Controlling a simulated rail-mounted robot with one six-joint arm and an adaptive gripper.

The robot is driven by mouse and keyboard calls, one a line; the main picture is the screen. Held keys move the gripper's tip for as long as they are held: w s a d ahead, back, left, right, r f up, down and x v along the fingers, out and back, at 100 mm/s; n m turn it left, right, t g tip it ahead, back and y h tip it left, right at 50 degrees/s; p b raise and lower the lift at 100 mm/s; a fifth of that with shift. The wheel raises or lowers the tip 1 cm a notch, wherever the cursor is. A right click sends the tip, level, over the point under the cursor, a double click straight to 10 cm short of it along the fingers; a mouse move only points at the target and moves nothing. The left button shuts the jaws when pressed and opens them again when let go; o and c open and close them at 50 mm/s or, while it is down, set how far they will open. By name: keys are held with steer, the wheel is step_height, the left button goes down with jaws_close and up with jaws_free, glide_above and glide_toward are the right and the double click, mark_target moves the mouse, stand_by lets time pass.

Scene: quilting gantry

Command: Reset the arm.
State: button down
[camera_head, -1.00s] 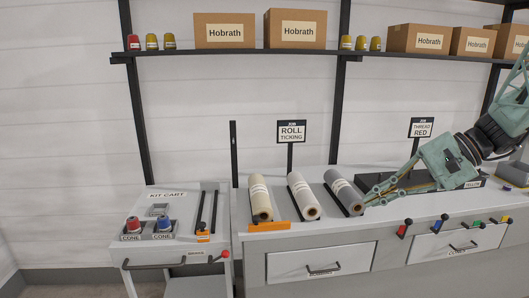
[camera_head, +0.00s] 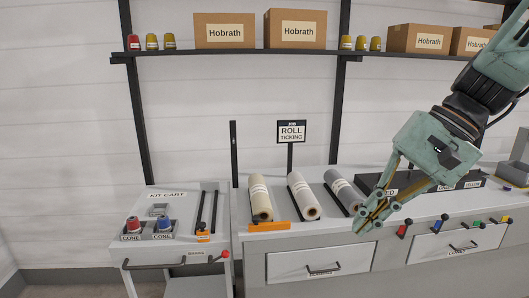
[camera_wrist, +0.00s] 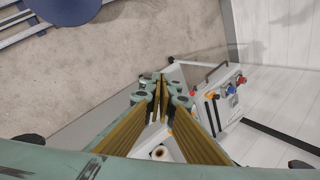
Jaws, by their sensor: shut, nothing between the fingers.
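My gripper (camera_head: 366,224) is shut and empty. It points down and to the left in front of the counter (camera_head: 320,232), with its tips near the front edge, just right of the grey roll (camera_head: 343,192). In the wrist view its fingers (camera_wrist: 162,88) come together in the middle of the picture with nothing between them. My arm comes down from the upper right and hides the red thread sign and part of the dark tray (camera_head: 470,183) behind it.
A cream roll (camera_head: 260,199) and a white roll (camera_head: 303,196) lie left of the grey one. Coloured levers (camera_head: 440,223) line the counter front at right. The kit cart (camera_head: 182,200) holds a red cone (camera_head: 133,225) and a blue cone (camera_head: 164,225). Boxes stand on the shelf (camera_head: 240,53).

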steer(key=s+n+t+h, duration=0.3)
steer(key=s+n+h, duration=0.2)
steer(key=s, duration=1.7)
steer(key=shift+d+r+h, duration=0.3)
steer(key=shift+r+h, duration=0.1)
steer(key=shift+h, duration=0.2)
